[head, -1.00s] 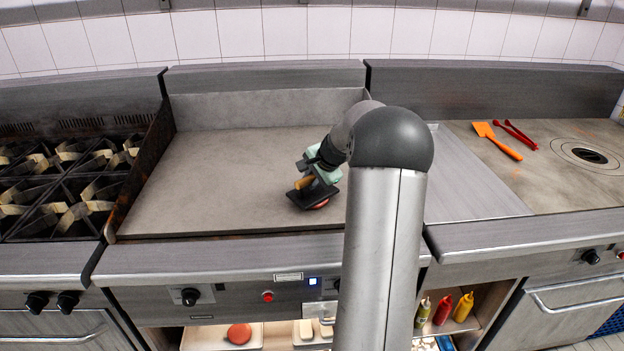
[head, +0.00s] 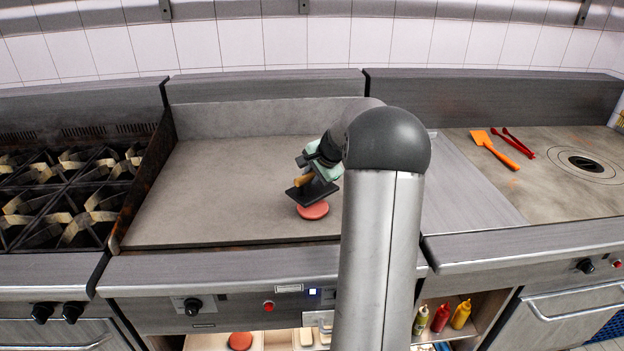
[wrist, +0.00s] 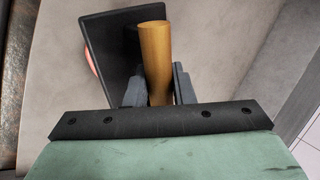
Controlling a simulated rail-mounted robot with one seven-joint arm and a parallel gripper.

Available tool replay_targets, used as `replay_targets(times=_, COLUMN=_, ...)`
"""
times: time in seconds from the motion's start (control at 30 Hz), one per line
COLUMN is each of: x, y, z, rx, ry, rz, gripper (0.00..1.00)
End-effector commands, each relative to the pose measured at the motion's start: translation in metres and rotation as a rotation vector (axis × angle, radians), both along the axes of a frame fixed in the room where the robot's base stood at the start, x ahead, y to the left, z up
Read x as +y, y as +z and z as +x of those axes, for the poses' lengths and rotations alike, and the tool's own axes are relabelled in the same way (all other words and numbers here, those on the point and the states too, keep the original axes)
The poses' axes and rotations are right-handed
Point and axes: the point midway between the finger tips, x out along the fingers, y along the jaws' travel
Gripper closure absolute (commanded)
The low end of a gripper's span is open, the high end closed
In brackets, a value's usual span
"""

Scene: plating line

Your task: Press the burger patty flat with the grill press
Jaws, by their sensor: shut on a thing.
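The burger patty (head: 313,211) is a reddish round disc lying on the griddle (head: 220,190). In the wrist view only a sliver of the patty (wrist: 91,58) shows past the press plate's left edge. The grill press (head: 300,193) has a dark flat plate and a wooden handle (wrist: 155,58). My gripper (wrist: 150,90) is shut on that handle. The press is tilted and held above the patty, with its plate over the patty's upper left part in the head view. A gap seems to lie between plate and patty, though my gripper hides part of it.
A burner range (head: 70,190) stands left of the griddle. An orange spatula (head: 500,148) and red tongs (head: 518,143) lie on the right counter. Another patty (head: 240,341) and several bottles (head: 441,316) are on the shelf below. The griddle's left side is clear.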

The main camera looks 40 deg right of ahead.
Motion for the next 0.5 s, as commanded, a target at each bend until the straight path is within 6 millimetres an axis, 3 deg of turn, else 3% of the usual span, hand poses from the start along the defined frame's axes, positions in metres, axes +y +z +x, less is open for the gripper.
replay_targets(times=0.03, x=0.000, y=0.009, z=0.001, rx=-0.005, ry=0.000, rz=-0.003, gripper=1.00)
replay_targets(times=0.5, x=-0.001, y=0.039, z=0.001, rx=-0.005, ry=-0.001, rz=-0.004, gripper=1.00)
